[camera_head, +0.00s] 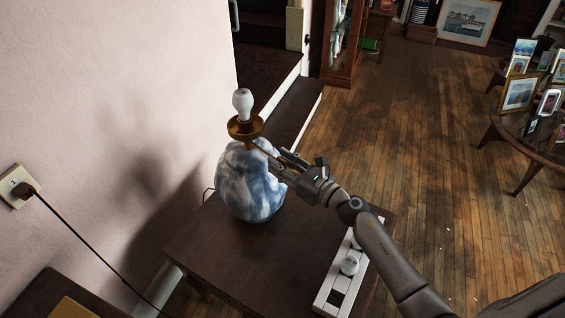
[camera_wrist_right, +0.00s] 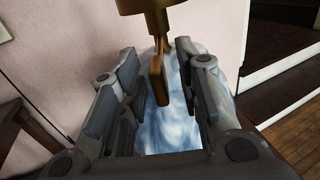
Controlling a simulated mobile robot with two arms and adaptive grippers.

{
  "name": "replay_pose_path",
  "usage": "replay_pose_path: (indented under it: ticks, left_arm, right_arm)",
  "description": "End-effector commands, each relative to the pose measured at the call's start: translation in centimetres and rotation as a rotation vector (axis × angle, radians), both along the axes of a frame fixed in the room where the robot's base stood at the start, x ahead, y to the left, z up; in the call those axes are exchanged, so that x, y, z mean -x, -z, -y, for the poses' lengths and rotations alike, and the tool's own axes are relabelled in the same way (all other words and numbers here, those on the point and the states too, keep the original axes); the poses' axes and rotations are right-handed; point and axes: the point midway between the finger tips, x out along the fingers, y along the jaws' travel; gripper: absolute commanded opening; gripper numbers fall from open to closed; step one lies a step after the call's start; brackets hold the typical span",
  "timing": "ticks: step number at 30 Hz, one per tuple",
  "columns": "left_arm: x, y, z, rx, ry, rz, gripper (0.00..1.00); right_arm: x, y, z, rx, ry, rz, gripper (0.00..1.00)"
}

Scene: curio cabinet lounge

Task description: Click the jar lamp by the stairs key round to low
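The jar lamp (camera_head: 250,185) has a round blue-and-white body, a brass collar (camera_head: 245,127) and a bare white bulb (camera_head: 243,103) that looks unlit. It stands upright on a dark wooden table. A thin brass key (camera_wrist_right: 158,82) hangs below the brass fitting in the right wrist view, with the jar behind it. My right gripper (camera_head: 284,163) is at the lamp's right side, just below the collar. In the wrist view its fingers (camera_wrist_right: 165,95) stand apart with the key between them, nearer the left finger; I see no clear grip. My left gripper is out of view.
The dark table (camera_head: 215,255) also bears a white tray-like box (camera_head: 334,287) at its right edge, under my right arm. A wall socket (camera_head: 17,187) with a trailing cord is at left. Steps (camera_head: 292,110) rise behind the lamp. Wooden floor lies open to the right.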

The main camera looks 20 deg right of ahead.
Motion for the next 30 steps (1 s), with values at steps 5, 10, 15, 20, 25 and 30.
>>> replay_pose_path:
  ticks: [5,10,15,20,25,30]
  left_arm:
    - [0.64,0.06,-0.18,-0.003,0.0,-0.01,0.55]
    - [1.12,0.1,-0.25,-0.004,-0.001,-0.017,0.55]
    - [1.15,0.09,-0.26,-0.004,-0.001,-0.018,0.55]
    - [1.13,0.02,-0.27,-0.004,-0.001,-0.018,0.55]
    - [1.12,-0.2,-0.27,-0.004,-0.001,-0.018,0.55]
    - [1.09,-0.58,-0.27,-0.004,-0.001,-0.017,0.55]
  right_arm:
    - [0.02,0.0,0.01,0.0,0.0,0.0,0.2]
    - [0.04,0.0,0.02,0.0,0.0,0.0,0.0]
    - [0.04,0.0,0.02,-0.001,0.0,0.0,0.0]
    - [0.04,-0.02,0.03,-0.016,0.0,-0.009,0.0]
    - [0.05,-0.04,0.01,-0.073,-0.001,-0.04,0.0]
    - [0.05,-0.06,0.04,-0.177,0.0,-0.097,0.0]
